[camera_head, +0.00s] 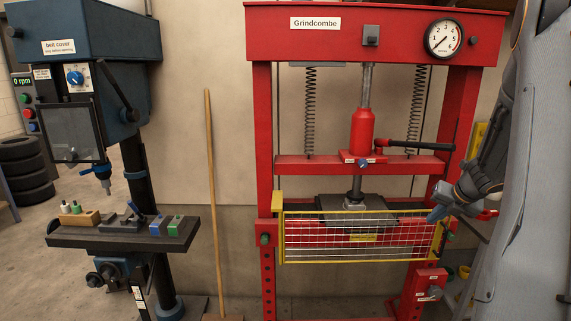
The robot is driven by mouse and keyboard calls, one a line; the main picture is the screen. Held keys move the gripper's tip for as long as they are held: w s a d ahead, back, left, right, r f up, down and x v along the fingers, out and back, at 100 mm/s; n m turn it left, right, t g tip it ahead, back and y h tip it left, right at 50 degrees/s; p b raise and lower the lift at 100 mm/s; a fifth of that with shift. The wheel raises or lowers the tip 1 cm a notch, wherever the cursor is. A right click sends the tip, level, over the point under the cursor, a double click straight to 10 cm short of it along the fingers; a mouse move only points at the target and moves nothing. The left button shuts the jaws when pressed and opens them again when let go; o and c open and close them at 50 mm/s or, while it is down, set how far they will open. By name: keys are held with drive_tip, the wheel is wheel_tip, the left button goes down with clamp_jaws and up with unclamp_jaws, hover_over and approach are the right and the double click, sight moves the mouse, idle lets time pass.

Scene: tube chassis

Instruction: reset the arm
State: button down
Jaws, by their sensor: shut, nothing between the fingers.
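My gripper (437,214) is at the right of the head view, beside the right end of the yellow guard of the red press. Its blue fingertips are shut and hold nothing. They overlap the guard's upper right corner in the picture; I cannot tell whether they touch it. My grey arm (484,166) is bent, coming down from the right edge of the view to the gripper.
The red press (375,20) has a yellow mesh guard (350,240), a gauge (444,39) and a black pump handle (420,146). A blue drill press (85,35) stands left, with small items on its table (105,238). A wooden broom handle (212,190) leans between them.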

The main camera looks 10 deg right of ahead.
drive_tip(key=w+a+r+m+h+b, duration=0.1)
drive_tip(key=w+a+r+m+h, duration=0.15)
drive_tip(key=a+m, duration=1.2)
drive_tip(key=s+a+f+m+g+y+b, duration=0.1)
drive_tip(key=s+a+f+m+g, duration=0.1)
drive_tip(key=s+a+m, duration=0.5)
drive_tip(key=s+a+f+m+g+y+b, duration=0.1)
drive_tip(key=s+a+m, duration=0.6)
drive_tip(key=s+a, duration=0.7)
drive_tip(key=a+f+g+y, duration=0.1)
drive_tip(key=a+f+g, duration=0.1)
drive_tip(key=a, duration=0.5)
drive_tip(key=shift+s+a+f+g, duration=0.2)
drive_tip(key=shift+s+f+g, duration=0.1)
drive_tip(key=shift+f, duration=0.2)
